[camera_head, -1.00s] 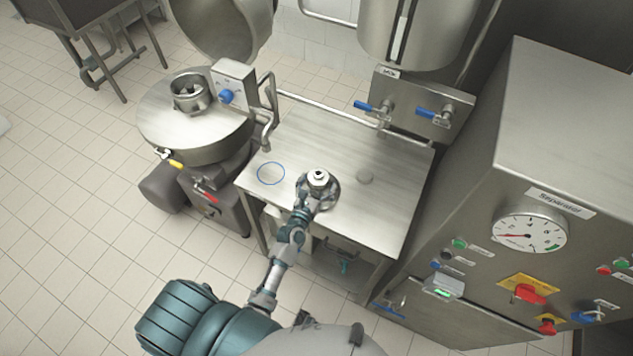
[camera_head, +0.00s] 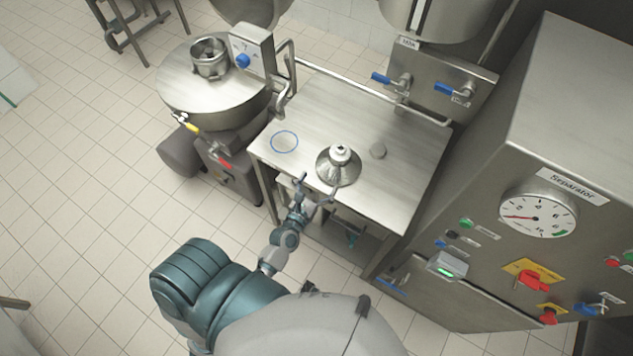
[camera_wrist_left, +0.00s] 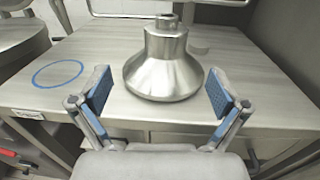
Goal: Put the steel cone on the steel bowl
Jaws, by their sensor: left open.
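The steel cone (camera_head: 338,166) stands upright on the steel table, flared at its base with a narrow neck and a small knob on top. It also shows in the left wrist view (camera_wrist_left: 163,70), centred just beyond my fingers. My left gripper (camera_head: 319,187) is open and empty at the table's front edge, on the near side of the cone, its blue-padded fingers pointing towards it. No separate steel bowl is plain to see; I cannot tell whether one is under the cone. My right gripper is out of view.
The steel table (camera_head: 400,180) has a blue ring mark (camera_head: 284,141) at left and a small round disc (camera_head: 378,150) right of the cone. A round machine (camera_head: 205,85) stands at left. The separator cabinet (camera_head: 490,230) blocks the right. A rail and blue-handled taps line the back.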

